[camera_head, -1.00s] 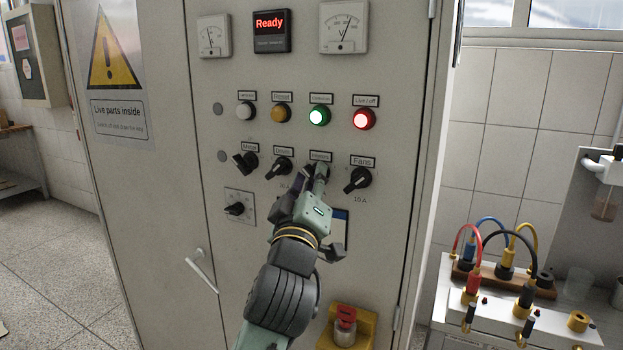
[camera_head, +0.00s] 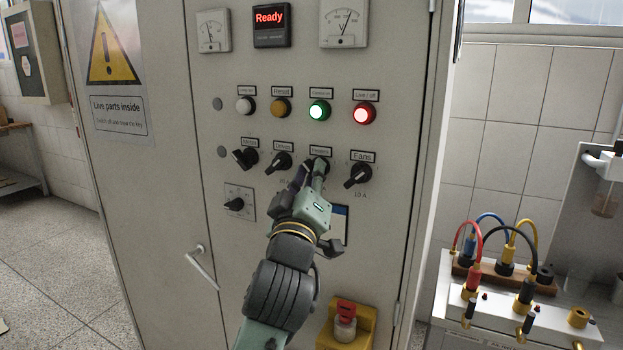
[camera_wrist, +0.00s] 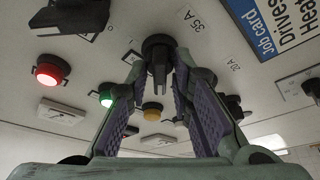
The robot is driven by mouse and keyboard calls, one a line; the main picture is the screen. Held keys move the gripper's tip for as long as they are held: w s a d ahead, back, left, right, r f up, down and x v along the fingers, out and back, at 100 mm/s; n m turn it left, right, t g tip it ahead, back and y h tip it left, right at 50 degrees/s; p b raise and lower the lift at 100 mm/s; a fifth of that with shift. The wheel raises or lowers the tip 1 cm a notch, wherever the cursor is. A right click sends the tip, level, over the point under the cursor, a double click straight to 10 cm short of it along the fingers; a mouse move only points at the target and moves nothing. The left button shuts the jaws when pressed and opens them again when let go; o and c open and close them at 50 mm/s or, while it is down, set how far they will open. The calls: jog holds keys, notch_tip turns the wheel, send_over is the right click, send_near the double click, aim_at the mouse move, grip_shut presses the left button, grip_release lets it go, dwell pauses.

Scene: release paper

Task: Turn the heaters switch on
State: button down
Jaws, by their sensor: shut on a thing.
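The heaters switch is a black rotary knob on the grey cabinet panel, third in the row of switches and under a label reading Heaters (camera_head: 319,151). My gripper (camera_head: 311,174) is shut on it and hides most of it in the head view. In the wrist view the black heaters switch (camera_wrist: 158,49) stands between the two purple-padded fingers of my gripper (camera_wrist: 160,72). The knob's exact angle is hard to read behind the fingers.
The fans switch (camera_head: 357,174) is close on the right and the drives switch (camera_head: 278,163) close on the left. Lit green (camera_head: 319,111) and red (camera_head: 364,114) lamps sit above. A red key switch on a yellow box (camera_head: 347,325) is below.

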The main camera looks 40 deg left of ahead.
jog(key=shift+s+a+m+t+h+b, duration=0.1)
jog(key=shift+m+t+h+b, duration=0.35)
jog(key=shift+m+h+b, duration=2.65)
jog(key=shift+w+a+m+t+h+b, duration=0.15)
jog(key=shift+m+t+h+b, duration=0.9)
jog(key=shift+m, duration=4.05)
jog(key=shift+s+a+m+g+h+b, duration=0.15)
jog(key=shift+m+h+b, duration=1.2)
jog(key=shift+m+b, duration=2.1)
jog(key=shift+m+p, duration=0.65)
jog(key=shift+m, duration=0.2)
jog(key=c, duration=1.7)
grip_release()
